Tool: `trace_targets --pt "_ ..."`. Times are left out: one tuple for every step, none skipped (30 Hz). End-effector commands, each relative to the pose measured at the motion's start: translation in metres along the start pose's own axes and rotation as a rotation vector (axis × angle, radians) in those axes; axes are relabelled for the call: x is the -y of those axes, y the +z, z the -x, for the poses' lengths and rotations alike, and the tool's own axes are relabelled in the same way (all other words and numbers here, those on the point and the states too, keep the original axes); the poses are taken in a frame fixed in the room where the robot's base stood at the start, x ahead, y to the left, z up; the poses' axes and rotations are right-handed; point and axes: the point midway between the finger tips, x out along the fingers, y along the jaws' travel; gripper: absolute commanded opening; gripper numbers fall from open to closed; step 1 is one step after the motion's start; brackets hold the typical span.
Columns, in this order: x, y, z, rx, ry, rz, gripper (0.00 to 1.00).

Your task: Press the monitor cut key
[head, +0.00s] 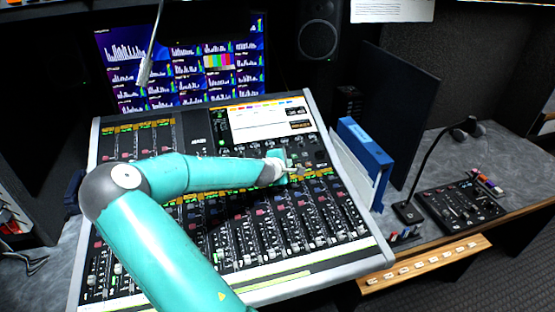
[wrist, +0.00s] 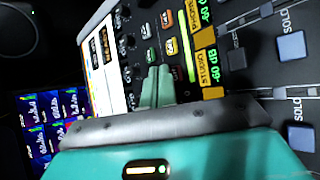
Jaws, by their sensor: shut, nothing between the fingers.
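The mixing console (head: 355,222) fills the middle of the head view, with rows of faders, knobs and small keys. My gripper (head: 297,170) is over its upper right part, near the master section. In the wrist view my gripper (wrist: 160,76) is shut and empty, its teal fingers side by side. Contact with the panel cannot be told.
A blue binder (head: 365,150) stands just right of the console. A gooseneck microphone (head: 430,165) and a small control box (head: 458,207) are farther right.

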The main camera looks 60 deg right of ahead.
Motion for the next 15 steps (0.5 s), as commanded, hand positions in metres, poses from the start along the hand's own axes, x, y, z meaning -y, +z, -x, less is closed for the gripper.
trace_targets --pt "0.0 0.0 0.0 0.0 0.0 0.0 0.0" --pt "0.0 0.0 0.0 0.0 0.0 0.0 0.0" --pt "-0.001 0.0 0.001 0.0 0.0 0.0 0.0" --pt "-0.001 0.001 0.001 0.0 0.001 -0.001 0.0" --pt "-0.002 0.002 0.003 0.0 0.001 -0.001 0.0" --pt "-0.004 0.003 0.004 0.0 0.001 -0.001 0.0" --pt "-0.005 0.004 0.006 -0.001 0.002 -0.002 0.0" --pt "-0.007 0.005 0.009 -0.001 0.002 -0.002 0.0" --pt "-0.009 0.007 0.011 -0.002 0.002 -0.001 0.0" --pt "-0.01 0.008 0.013 -0.002 0.002 0.0 0.0" --pt "-0.011 0.009 0.015 -0.002 0.002 0.0 0.0" --pt "-0.013 0.011 0.017 -0.002 0.002 -0.001 0.0" --pt "-0.014 0.013 0.019 -0.001 0.001 -0.002 0.0" --pt "-0.015 0.015 0.021 0.0 0.001 -0.002 0.0" --pt "-0.017 0.017 0.024 0.0 0.001 -0.003 0.0"
